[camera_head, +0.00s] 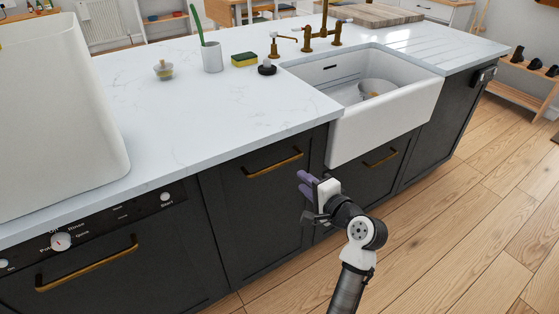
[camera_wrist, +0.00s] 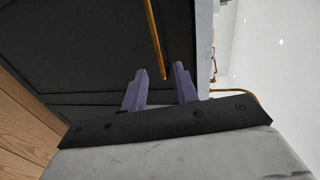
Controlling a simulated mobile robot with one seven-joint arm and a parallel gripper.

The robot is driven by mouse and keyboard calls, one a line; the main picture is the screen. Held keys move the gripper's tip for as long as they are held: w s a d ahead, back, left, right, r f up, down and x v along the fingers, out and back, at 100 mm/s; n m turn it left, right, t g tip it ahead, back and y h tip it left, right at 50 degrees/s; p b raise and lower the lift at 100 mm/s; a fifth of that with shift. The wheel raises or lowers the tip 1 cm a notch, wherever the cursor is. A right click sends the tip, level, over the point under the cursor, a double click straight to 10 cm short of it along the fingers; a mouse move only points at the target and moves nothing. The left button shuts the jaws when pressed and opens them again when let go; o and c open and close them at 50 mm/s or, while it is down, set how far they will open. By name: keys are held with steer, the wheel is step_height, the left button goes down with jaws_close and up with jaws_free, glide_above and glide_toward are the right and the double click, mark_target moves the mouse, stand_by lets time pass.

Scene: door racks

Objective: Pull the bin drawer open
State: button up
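The dark drawer front (camera_head: 262,205) between the dishwasher and the sink is closed flush with the counter. Its brass bar handle (camera_head: 272,163) runs across near its top; no label shows whether this is the bin drawer. My gripper (camera_head: 303,183), with purple fingers, is in front of the cabinets, just below and right of that handle's right end. In the wrist view the fingers (camera_wrist: 160,70) are open and empty. A brass handle (camera_wrist: 155,40) on a dark panel lies ahead, its near end appearing between the fingertips. I cannot tell how far away it is.
A second brass handle (camera_head: 380,157) is under the white sink (camera_head: 385,105), which juts out right of my gripper. The dishwasher (camera_head: 90,260) is at the left. The pale worktop (camera_head: 200,110) overhangs the fronts. Wooden floor (camera_head: 440,240) in front is clear.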

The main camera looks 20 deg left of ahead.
mark_target(281, 165)
steer(key=x, duration=0.4)
steer(key=p+x, duration=0.1)
steer(key=x, duration=0.4)
steer(key=p+x, duration=0.1)
steer(key=x, duration=0.3)
steer(key=shift+a+f, duration=0.15)
steer(key=shift+f, duration=0.2)
steer(key=shift+c, duration=0.4)
jaws_close()
